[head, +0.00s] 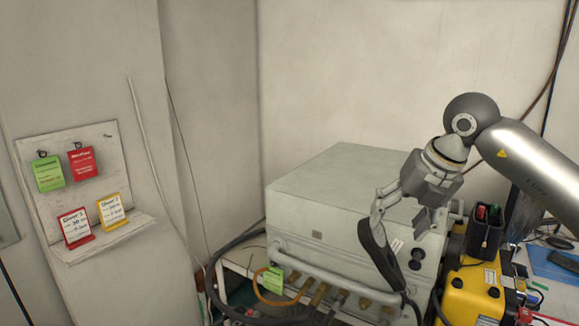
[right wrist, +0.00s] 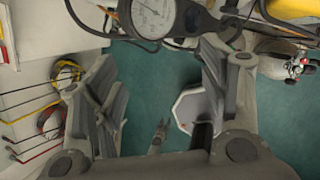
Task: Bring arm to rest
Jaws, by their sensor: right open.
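My right arm (head: 535,165) comes in from the right in the head view. Its gripper (head: 402,238) hangs in front of the right part of the grey air panel box (head: 330,188), with its fingers pointing down. The gripper is open. In the right wrist view the two fingers (right wrist: 165,95) stand wide apart with nothing held between them. Whether the gripper touches the box cannot be told. A round dial gauge (right wrist: 153,14) shows beyond the fingers in the right wrist view. My left gripper is not in view.
A yellow case (head: 472,290) and a dark holder (head: 484,232) stand right of the box. Hoses (head: 225,250) run at its lower left, near a green tag (head: 272,281). A wall board (head: 85,150) with several coloured tags is at left. Teal floor (right wrist: 148,75) lies below.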

